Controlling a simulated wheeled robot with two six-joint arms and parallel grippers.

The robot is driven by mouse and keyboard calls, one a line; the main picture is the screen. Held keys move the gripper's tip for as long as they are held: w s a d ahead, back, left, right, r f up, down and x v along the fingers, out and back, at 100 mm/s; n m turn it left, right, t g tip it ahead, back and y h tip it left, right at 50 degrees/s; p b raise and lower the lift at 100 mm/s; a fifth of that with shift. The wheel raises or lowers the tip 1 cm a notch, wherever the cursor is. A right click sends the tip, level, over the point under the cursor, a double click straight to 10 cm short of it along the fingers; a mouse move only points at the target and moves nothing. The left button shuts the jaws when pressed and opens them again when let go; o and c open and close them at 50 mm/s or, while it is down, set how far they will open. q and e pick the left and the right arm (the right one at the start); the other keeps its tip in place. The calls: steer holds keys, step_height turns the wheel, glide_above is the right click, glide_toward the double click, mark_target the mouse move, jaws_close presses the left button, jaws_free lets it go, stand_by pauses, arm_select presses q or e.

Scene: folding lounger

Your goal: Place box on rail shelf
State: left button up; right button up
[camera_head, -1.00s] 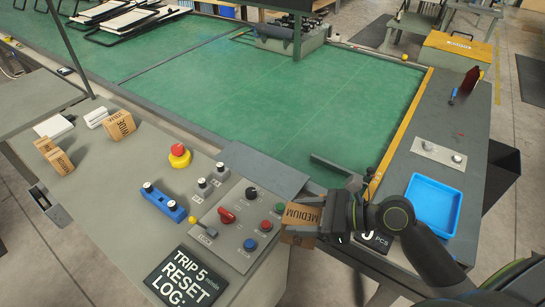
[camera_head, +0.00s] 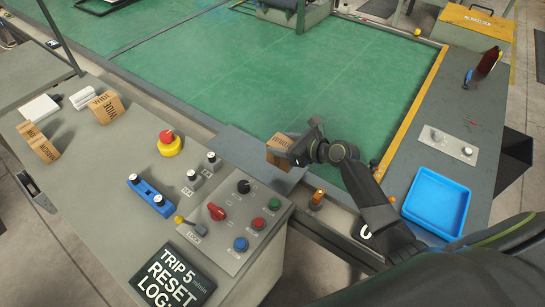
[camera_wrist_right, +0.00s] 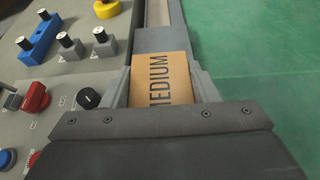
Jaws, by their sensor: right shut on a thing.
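My right gripper (camera_head: 296,146) is shut on a cardboard box (camera_head: 281,150). In the right wrist view the box (camera_wrist_right: 162,80) sits between the two fingers and shows the word "MEDIUM", partly hidden by the gripper body. In the head view the box is over or at the grey rail shelf (camera_head: 240,150), by the near edge of the green surface. I cannot tell whether it touches the shelf. The shelf also shows beyond the box in the right wrist view (camera_wrist_right: 165,40). My left gripper is not in view.
The control panel (camera_head: 228,225) with knobs and buttons lies left of the box. A red stop button (camera_head: 169,143), blue switch block (camera_head: 150,195) and "WIDE" box (camera_head: 106,107) stand on the console. A blue tray (camera_head: 437,202) lies right of my arm. The green surface (camera_head: 290,75) is mostly clear.

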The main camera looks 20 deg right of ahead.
step_height(320, 180, down, 2)
steer(key=shift+f, duration=0.15)
step_height(320, 180, down, 4)
steer(key=shift+r+b, duration=0.1)
steer(key=shift+b, duration=0.45)
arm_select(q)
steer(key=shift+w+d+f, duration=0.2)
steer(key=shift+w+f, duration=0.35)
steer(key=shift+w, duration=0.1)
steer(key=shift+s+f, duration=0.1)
arm_select(e)
steer(key=o, duration=1.1)
steer(key=shift+s, duration=0.1)
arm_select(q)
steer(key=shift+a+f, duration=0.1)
arm_select(e)
steer(key=v, duration=1.2)
